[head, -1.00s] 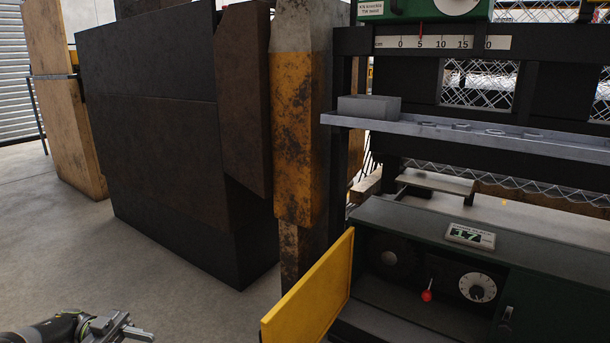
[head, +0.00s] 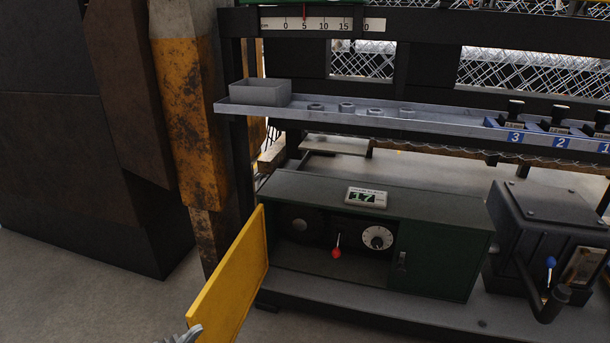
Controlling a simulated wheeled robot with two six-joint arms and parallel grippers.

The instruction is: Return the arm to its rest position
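In the head view, only a small grey tip of my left gripper (head: 188,335) shows at the bottom edge, in front of the lower end of the yellow door. Too little of it shows to tell whether it is open or shut. Its arm is out of the frame. My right gripper is not in view. The yellow door (head: 232,279) stands swung open at the left of the green cabinet (head: 447,240). Inside the cabinet are a red-knobbed lever (head: 337,253) and a white dial (head: 377,238).
A grey shelf (head: 430,125) carries a grey box (head: 260,92), several nuts and blue numbered bins (head: 515,130). A dark machine with a blue-knobbed lever (head: 550,263) stands at the right. A yellow-and-rust post (head: 190,120) is at the left. Floor (head: 60,290) at lower left is clear.

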